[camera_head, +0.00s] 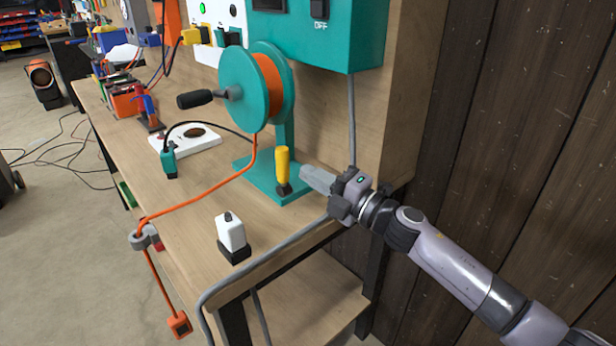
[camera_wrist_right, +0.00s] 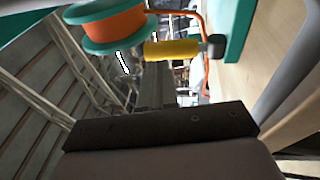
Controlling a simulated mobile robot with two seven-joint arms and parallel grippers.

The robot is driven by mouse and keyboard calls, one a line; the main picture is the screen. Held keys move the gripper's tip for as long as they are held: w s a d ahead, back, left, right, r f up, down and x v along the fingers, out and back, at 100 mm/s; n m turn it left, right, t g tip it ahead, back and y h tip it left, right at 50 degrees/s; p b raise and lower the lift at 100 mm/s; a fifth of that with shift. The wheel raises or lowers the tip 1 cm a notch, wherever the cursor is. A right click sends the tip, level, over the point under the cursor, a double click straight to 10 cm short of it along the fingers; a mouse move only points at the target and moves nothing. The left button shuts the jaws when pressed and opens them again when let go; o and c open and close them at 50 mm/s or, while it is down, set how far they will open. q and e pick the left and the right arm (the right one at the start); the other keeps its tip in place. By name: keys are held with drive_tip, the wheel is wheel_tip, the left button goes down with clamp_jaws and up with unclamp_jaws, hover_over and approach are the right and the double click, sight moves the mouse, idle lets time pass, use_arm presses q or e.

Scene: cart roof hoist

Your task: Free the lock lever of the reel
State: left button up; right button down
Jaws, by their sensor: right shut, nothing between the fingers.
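The teal reel (camera_head: 244,88) with orange cable wound on it stands on a teal base (camera_head: 262,180) on the bench. Its lock lever (camera_head: 282,165) is a yellow handle on a black foot, standing upright on the base. The lever also shows in the right wrist view (camera_wrist_right: 172,50), just beyond my fingers. My right gripper (camera_head: 308,177) is shut and empty, just right of the lever; whether it touches the lever I cannot tell. My left gripper is not in view.
A black crank handle (camera_head: 195,99) sticks out left from the reel. Orange cable runs to a grey guide (camera_head: 143,237) at the bench edge and hangs to an orange plug (camera_head: 180,324). A white block (camera_head: 231,232) stands in front. A teal box (camera_head: 318,38) hangs above.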

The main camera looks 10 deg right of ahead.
drive_tip(key=v, duration=0.3)
drive_tip(key=shift+s+d+r, duration=0.1)
drive_tip(key=shift+s+r, duration=0.15)
drive_tip(key=shift+r, duration=0.05)
drive_tip(key=r+v, duration=0.1)
drive_tip(key=v, duration=0.5)
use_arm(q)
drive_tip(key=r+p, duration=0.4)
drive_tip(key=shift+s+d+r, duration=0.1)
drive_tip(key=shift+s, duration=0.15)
use_arm(e)
drive_tip(key=s+d+f+m+g+h, duration=0.1)
drive_tip(key=s+f+m+h, duration=0.3)
drive_tip(key=s+f+m, duration=0.4)
drive_tip(key=s+d+f+m+g+h, duration=0.1)
drive_tip(key=s+d+f+m+h, duration=0.2)
drive_tip(key=s+f+m, duration=0.6)
drive_tip(key=s+d+f+m+g+h, duration=0.1)
drive_tip(key=s+d+f+m+h, duration=0.2)
drive_tip(key=s+f+m+h, duration=0.2)
drive_tip(key=s+f+m, duration=0.3)
drive_tip(key=f, duration=0.1)
drive_tip(key=shift+s+f+m, duration=0.3)
drive_tip(key=shift+d, duration=0.1)
